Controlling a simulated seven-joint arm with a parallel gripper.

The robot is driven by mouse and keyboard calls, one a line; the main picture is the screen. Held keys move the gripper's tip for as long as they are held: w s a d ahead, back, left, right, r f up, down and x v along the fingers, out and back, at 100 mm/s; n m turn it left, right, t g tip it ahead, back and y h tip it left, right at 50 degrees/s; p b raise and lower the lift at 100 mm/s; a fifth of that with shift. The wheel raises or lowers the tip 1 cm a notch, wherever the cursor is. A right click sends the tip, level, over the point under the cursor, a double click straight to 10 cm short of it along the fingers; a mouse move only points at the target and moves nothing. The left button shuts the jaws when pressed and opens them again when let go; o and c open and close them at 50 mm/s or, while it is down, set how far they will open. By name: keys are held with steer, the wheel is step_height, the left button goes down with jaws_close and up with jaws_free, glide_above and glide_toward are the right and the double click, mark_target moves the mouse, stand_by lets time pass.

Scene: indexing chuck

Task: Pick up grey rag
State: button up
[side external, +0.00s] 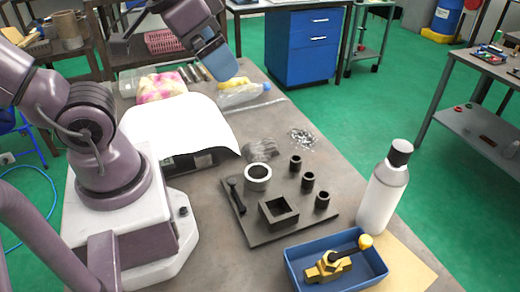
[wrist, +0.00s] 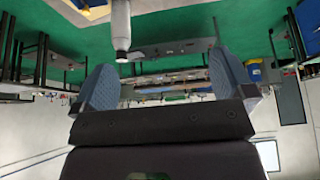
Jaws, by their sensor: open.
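The grey rag (side external: 262,150) looks like a small crumpled grey cloth on the table, behind the black fixture plate and right of a white sheet. My gripper (side external: 214,57) is raised above the back of the table in the side view, well apart from the rag, up and to its left. In the wrist view my gripper (wrist: 165,80) has its two blue fingers wide apart with nothing held between them. The rag cannot be made out in the wrist view, which looks out across the room upside down.
The fixture plate (side external: 260,233) carries a ring, a square block and several dark cylinders. Metal shavings (side external: 301,139) lie right of the rag. A white bottle (side external: 383,190), a blue tray (side external: 300,277) with a yellow clamp, and a clear plastic bottle (side external: 240,95) stand or lie around.

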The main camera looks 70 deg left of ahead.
steer(key=n+g+y, duration=0.1)
steer(key=n+g, duration=0.5)
steer(key=n, duration=1.2)
glide_toward(262, 144)
steer(key=f, duration=0.5)
steer(key=shift+s, duration=0.35)
steer(key=shift+w+a+f, duration=0.1)
steer(key=shift+a+f, duration=0.1)
steer(key=shift+f, duration=1.15)
steer(key=shift+w+a+f, duration=0.1)
steer(key=shift+a+f, duration=0.1)
steer(key=shift+f, duration=1.15)
steer(key=shift+c, duration=0.2)
